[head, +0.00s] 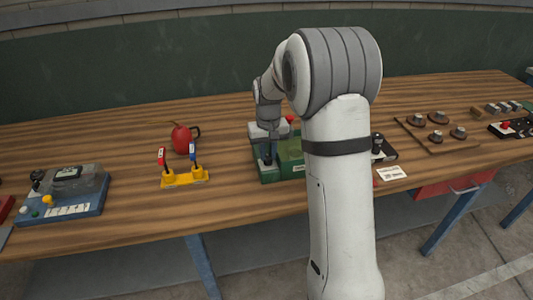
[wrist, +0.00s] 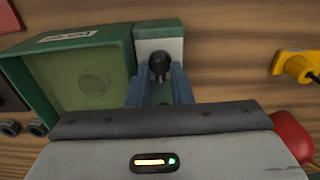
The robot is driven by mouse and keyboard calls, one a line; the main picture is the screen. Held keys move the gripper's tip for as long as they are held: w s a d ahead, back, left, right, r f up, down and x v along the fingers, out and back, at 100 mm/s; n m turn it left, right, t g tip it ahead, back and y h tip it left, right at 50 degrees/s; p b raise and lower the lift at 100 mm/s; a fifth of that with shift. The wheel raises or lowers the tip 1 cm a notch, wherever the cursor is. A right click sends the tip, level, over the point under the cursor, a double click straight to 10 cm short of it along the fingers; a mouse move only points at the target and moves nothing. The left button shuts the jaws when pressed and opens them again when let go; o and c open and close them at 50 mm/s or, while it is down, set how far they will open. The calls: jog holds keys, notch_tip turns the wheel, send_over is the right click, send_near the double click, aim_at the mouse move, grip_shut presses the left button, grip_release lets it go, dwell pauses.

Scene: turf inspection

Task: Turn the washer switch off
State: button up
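A green unit sits on the wooden table, with a large green box (head: 291,158) that carries a pale label and a round disc. Beside it in the wrist view is a small green box (wrist: 160,108) with a pale end plate (wrist: 174,46) and a black knob or lever (wrist: 160,65). I take this to be the washer switch; no readable name shows. My gripper (wrist: 159,80) points down over the small box, one blue-grey finger on each side of the black knob. Gaps seem to show between knob and fingers. In the head view my gripper (head: 268,158) partly hides the unit.
Left of the unit stand a yellow base with two levers (head: 184,179), a red pot (head: 180,138) and a blue button box (head: 62,195). Right are a white card (head: 391,172) and a board with several knobs (head: 405,126). Bare table lies in front.

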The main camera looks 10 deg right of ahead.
aim_at(268, 157)
jog(key=shift+o, duration=1.2)
jog(key=shift+f, duration=0.1)
notch_tip(268, 157, up, 8)
jog(key=shift+f, duration=0.1)
jog(key=shift+s, duration=0.1)
